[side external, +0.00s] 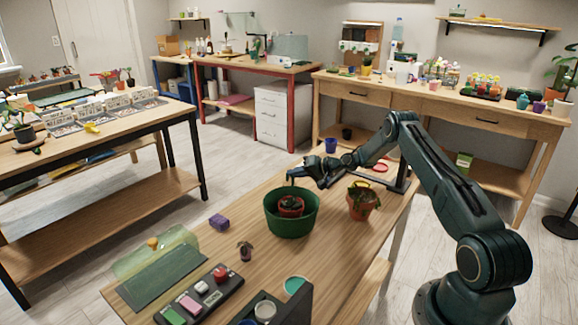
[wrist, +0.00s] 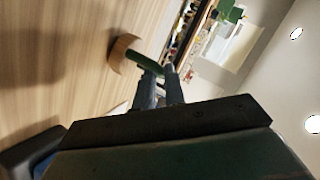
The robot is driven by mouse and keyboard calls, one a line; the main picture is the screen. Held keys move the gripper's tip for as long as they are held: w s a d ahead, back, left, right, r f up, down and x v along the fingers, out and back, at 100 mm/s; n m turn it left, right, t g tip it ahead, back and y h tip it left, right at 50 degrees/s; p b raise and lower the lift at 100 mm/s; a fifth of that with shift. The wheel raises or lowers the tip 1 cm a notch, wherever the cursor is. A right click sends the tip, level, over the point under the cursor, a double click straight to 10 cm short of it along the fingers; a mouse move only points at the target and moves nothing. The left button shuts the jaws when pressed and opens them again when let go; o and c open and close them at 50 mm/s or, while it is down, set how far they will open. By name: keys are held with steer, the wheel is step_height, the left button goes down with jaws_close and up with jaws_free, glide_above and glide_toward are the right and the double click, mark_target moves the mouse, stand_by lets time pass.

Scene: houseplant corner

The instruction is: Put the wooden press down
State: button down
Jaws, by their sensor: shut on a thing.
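The wooden press (wrist: 122,53) has a pale wooden round end and a green handle. My gripper (wrist: 160,72) is shut on its handle in the wrist view. The round end sticks out past the fingertips, with wooden tabletop behind it. I cannot tell its height from this view. In the side view my gripper (side external: 306,173) is above the back of a round green tub (side external: 291,222). The press there is very small and hard to make out at the fingertips.
A small red pot (side external: 291,207) sits inside the tub. A potted plant (side external: 362,202) stands to its right, and a blue cup (side external: 330,146) and red ring (side external: 380,167) lie behind. A purple block (side external: 219,222), seedling (side external: 245,250) and button panel (side external: 200,297) are in front. Bare table (side external: 330,262) shows front right.

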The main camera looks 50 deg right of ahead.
steer(key=shift+f, duration=0.15)
steer(key=c, duration=1.5)
jaws_free()
steer(key=shift+s+d+r, duration=0.2)
steer(key=shift+s+r, duration=0.1)
steer(key=shift+s, duration=0.2)
steer(key=v, duration=1.1)
steer(key=shift+w, duration=0.1)
